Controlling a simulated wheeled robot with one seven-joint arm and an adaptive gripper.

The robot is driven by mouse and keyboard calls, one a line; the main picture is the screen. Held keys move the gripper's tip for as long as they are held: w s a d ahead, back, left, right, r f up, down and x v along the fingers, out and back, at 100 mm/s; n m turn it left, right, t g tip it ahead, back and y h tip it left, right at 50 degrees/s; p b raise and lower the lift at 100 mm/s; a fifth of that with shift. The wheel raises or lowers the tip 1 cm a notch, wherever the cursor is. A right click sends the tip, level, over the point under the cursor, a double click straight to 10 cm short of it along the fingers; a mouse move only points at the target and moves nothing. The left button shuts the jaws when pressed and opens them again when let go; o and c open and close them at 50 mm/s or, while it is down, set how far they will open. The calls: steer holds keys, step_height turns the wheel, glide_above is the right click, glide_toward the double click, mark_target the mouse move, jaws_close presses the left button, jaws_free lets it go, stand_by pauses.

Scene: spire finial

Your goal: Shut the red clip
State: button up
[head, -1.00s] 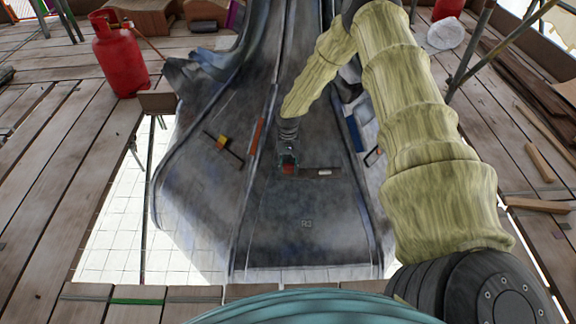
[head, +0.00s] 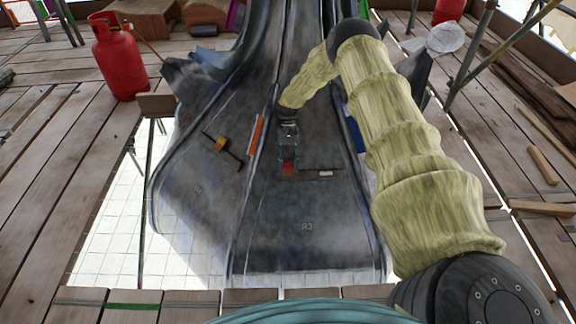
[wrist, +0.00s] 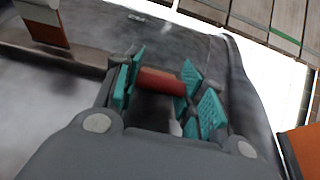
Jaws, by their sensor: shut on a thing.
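The red clip (head: 289,169) sits on the dark grey spire face, at the left end of a short dark bar. My gripper (head: 288,160) reaches down to it from above in the head view. In the wrist view the red clip (wrist: 160,83) lies between the teal finger pads of my gripper (wrist: 165,90), which is shut on it. The pads cover the clip's ends. I cannot tell from these frames whether the clip itself is open or shut.
The dark bar (head: 312,174) carries a small pale and brown piece (head: 325,174) at its right. A yellow and red clip (head: 220,144) on another bar and an orange strip (head: 256,135) lie left. A red gas bottle (head: 118,60) stands on the planks. The lower face is clear.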

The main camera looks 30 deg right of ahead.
steer(key=shift+w+r, duration=0.1)
steer(key=shift+w, duration=0.05)
steer(key=o, duration=0.9)
steer(key=shift+o, duration=0.6)
steer(key=v, duration=1.2)
